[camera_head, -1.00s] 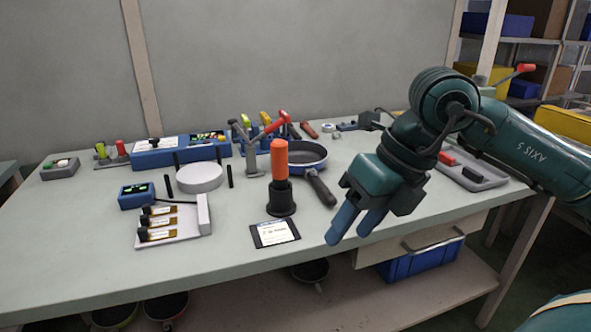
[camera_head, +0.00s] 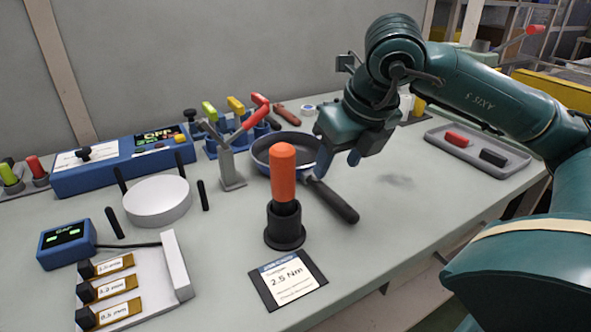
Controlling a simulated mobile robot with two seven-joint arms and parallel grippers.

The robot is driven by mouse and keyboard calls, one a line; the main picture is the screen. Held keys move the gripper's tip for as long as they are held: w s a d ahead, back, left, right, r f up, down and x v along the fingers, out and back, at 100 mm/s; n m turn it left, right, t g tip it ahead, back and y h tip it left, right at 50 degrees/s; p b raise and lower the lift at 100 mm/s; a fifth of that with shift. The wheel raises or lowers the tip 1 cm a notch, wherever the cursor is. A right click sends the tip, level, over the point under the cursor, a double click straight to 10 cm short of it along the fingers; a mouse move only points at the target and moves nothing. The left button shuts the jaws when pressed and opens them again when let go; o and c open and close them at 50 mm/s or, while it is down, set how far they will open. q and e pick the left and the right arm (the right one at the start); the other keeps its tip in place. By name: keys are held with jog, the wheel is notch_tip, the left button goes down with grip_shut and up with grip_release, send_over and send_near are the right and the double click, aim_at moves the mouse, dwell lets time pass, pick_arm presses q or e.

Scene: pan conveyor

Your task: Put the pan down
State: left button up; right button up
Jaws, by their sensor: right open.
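The pan (camera_head: 267,151) rests on the workbench behind the orange-handled tool, with its black handle (camera_head: 336,203) pointing toward the front right. Part of the pan's right side is hidden by my right gripper. My right gripper (camera_head: 338,166) is open, fingers pointing down, just above and beside the pan's right rim and the start of its handle. I cannot tell whether a finger touches the pan. My left gripper is not in view.
An orange-handled tool (camera_head: 283,176) stands upright in front of the pan, beside a 2.5 Nm card (camera_head: 287,279). A red-handled clamp (camera_head: 230,163) and white disc (camera_head: 158,201) are left. A grey tray (camera_head: 478,171) lies right. The front-right bench is clear.

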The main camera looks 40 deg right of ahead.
aim_at(325, 187)
jog(key=b+x, duration=0.1)
jog(key=x, duration=0.7)
jog(key=shift+w, duration=0.2)
grip_shut()
dwell(0.4)
